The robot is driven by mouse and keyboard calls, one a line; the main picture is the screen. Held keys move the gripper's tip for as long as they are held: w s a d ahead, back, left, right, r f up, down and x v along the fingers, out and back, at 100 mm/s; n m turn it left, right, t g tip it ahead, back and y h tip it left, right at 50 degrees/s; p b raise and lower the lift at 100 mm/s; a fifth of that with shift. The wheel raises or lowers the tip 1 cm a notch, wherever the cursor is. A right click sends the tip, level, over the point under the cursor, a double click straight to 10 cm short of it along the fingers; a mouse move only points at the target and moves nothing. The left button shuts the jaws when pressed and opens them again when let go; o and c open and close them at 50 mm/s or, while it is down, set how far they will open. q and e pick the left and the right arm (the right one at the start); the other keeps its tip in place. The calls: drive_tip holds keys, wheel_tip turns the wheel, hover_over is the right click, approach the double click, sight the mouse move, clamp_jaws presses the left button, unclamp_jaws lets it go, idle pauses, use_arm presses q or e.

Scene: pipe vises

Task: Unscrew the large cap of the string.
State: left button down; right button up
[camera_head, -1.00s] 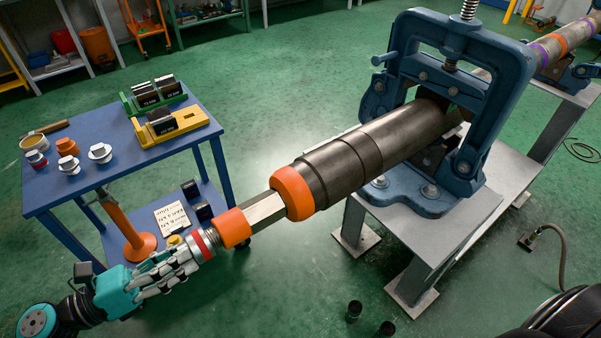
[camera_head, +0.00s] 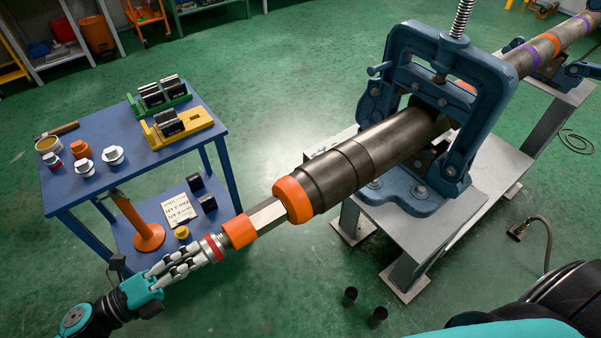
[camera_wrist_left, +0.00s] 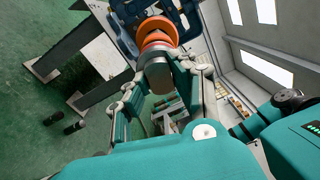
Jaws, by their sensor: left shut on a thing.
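The string (camera_head: 360,160) is a dark stepped pipe clamped in a blue pipe vise (camera_head: 430,110). Toward my left arm it narrows through an orange ring (camera_head: 294,199), a bare metal hex section (camera_head: 267,214) and an orange collar (camera_head: 240,231). A silver cap with a red band (camera_head: 212,248) sits at its near end, in line with it. My left gripper (camera_head: 203,252) is shut around this cap. In the left wrist view, the cap's dark end (camera_wrist_left: 157,75) lies between the fingers (camera_wrist_left: 165,72), with the orange collar behind. My right gripper is not in view.
A blue table (camera_head: 140,190) at left holds several loose caps (camera_head: 83,167), a yellow block holder (camera_head: 185,137) and a green one (camera_head: 178,104). An orange post stand (camera_head: 147,237) is below. Two dark cups (camera_head: 350,297) stand on the floor.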

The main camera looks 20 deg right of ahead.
use_arm(q)
drive_tip(key=n+p, duration=0.2)
drive_tip(key=n, duration=0.1)
drive_tip(key=shift+n, duration=0.4)
drive_tip(key=n+y+p, duration=0.1)
drive_tip(key=n+p, duration=0.8)
drive_tip(key=n, duration=0.5)
drive_tip(key=shift+s+a+f, duration=0.1)
drive_tip(key=c, duration=1.4)
unclamp_jaws()
drive_tip(key=shift+f, duration=0.1)
drive_tip(key=shift+o, duration=1.2)
drive_tip(key=shift+a+r, duration=0.1)
drive_tip(key=shift+r, duration=0.1)
